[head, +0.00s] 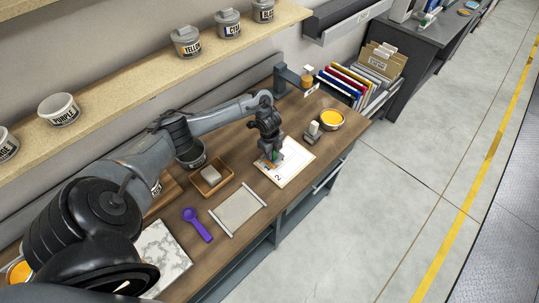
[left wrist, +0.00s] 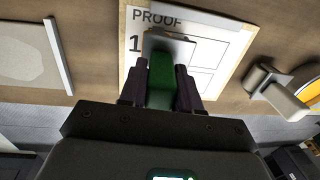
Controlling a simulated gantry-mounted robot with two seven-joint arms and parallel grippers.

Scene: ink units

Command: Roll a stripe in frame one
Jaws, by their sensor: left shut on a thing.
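My left gripper (head: 268,156) is shut on the green handle (left wrist: 160,82) of a tool with a pale metal bracket (left wrist: 172,42), which looks like an ink roller. The roller part is mostly hidden beneath the bracket. The tool is over the proof sheet (head: 296,166), near the printed number 1 in the left wrist view. The proof sheet (left wrist: 207,24) has the word PROOF and several outlined frames; no ink stripe shows on its visible part. I cannot tell whether the roller touches the paper. My right gripper is not in view.
A white-handled tool (head: 313,131) stands beside a dish of orange ink (head: 331,119) right of the sheet. A grey-topped plate (head: 238,209), purple scoop (head: 196,224) and wooden tray (head: 211,177) lie to the left. Paint tubs line the shelf (head: 130,79) above.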

